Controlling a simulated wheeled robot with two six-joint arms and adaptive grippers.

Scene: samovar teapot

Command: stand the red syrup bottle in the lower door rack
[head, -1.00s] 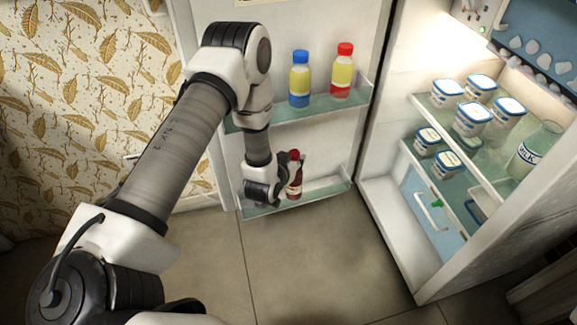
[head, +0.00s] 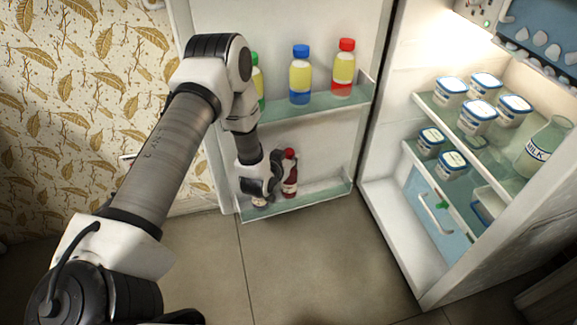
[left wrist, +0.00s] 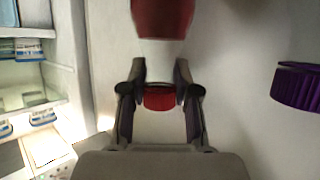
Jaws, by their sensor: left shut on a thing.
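The red syrup bottle (head: 290,182), dark red with a red cap, is roughly upright at the lower door rack (head: 325,198). Its base is near the rack's floor; I cannot tell whether it touches. My left gripper (head: 277,178) is shut on it from the left side. In the left wrist view, the gripper's fingers (left wrist: 160,90) flank the bottle; its dark red part (left wrist: 162,17), a pale band and its red cap (left wrist: 160,98) show. My right gripper is not in view.
Another bottle's pale base (head: 260,201) shows below my gripper; a purple cap (left wrist: 297,87) is at right in the wrist view. Green-, blue- (head: 300,75) and red-capped bottles (head: 343,68) stand in the upper door rack. The lower rack's right part is clear. Fridge shelves hold tubs (head: 478,117) and milk (head: 545,147).

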